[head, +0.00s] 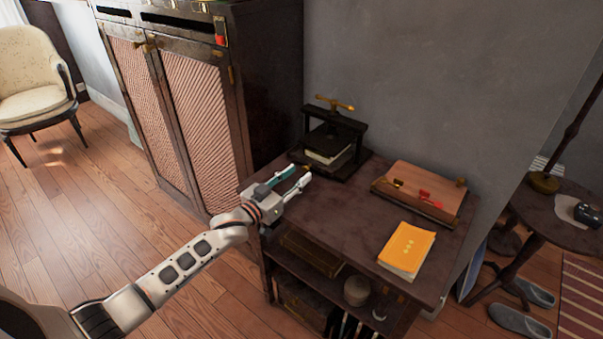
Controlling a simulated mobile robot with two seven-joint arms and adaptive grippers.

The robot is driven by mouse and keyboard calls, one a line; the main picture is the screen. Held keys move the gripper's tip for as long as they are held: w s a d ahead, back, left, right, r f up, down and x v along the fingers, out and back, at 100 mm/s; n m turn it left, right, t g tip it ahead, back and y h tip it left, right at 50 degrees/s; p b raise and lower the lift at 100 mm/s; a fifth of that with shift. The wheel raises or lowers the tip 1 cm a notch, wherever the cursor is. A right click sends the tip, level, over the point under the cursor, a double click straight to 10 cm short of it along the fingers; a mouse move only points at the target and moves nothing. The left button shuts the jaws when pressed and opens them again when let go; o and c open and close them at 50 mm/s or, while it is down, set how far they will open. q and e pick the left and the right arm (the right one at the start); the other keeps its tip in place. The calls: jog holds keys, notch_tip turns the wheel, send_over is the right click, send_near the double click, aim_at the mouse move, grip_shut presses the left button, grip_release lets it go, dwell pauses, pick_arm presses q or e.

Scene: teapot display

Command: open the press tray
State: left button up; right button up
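A dark press (357,131) with a brass screw handle on top stands at the back of the dark desk (335,208), against the grey wall. A pale-edged stack or book (327,156) lies inside its frame, low down. The press tray cannot be told clearly from the base. My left gripper (300,174) is just in front of the press's lower left side, above the desk. Its two fingers are apart with nothing seen between them. Whether a fingertip touches the press cannot be told. My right gripper is not in view.
A brown wooden case (421,187) with brass fittings and a red item lies right of the press. A yellow book (408,248) lies at the desk's front right. A tall cabinet (200,100) stands left of the desk. The desk's middle is clear.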

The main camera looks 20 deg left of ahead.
pick_arm(q)
jog(key=shift+w+d+f, duration=0.1)
jog(key=shift+w+d, duration=0.1)
jog(key=shift+w, duration=0.35)
jog(key=shift+w+d, duration=0.2)
jog(key=shift+w, duration=0.35)
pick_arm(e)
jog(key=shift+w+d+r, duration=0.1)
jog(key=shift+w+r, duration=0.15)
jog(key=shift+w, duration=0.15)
